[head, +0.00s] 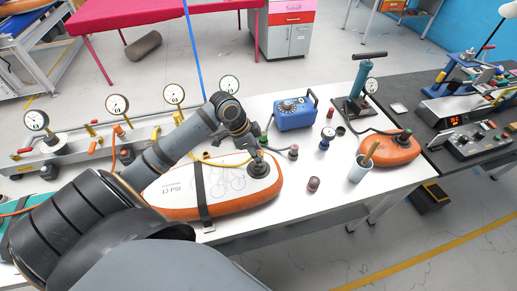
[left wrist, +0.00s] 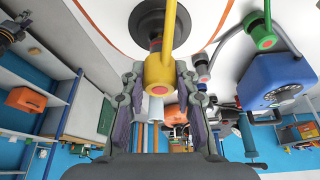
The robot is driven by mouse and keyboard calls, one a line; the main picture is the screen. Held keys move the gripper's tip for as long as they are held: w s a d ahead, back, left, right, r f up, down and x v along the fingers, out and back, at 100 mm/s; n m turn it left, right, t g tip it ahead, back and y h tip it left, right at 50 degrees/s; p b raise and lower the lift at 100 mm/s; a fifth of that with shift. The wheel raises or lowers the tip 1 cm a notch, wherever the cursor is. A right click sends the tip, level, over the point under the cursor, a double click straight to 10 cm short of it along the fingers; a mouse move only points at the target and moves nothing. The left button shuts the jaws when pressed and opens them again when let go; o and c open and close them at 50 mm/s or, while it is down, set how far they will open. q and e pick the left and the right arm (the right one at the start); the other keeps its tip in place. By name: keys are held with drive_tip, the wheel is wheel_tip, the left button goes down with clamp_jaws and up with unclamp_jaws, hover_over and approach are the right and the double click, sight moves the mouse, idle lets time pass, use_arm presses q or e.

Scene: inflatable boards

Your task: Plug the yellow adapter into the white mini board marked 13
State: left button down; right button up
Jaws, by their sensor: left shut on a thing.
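In the left wrist view the gripper (left wrist: 158,88) is shut on the yellow adapter (left wrist: 158,72), whose yellow hose runs across the black valve disc (left wrist: 148,38). The adapter appears close beside the valve; I cannot tell whether they touch. My right gripper is not in view.
A blue pump (head: 294,113) with a green adapter (head: 264,139) stands behind the board. A small orange board (head: 390,149), a white cup (head: 360,170) and a hand pump (head: 361,82) are to the right. Gauges on a rail (head: 60,150) stand at left.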

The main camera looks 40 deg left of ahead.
use_arm(q)
drive_tip(key=shift+p, duration=0.3)
drive_tip(key=shift+f+b, duration=0.95)
drive_tip(key=shift+f, duration=0.45)
drive_tip(key=c, duration=0.9)
unclamp_jaws()
drive_tip(key=shift+c, duration=0.2)
drive_tip(key=shift+a+r, duration=0.1)
drive_tip(key=shift+r, duration=0.1)
drive_tip(key=v, duration=0.5)
drive_tip(key=shift+s+a+r, duration=0.1)
drive_tip(key=shift+a+r, duration=0.05)
drive_tip(key=shift+r, duration=0.05)
drive_tip(key=shift+s+r, duration=0.15)
drive_tip(key=shift+r, duration=0.65)
drive_tip(key=shift+a, duration=0.1)
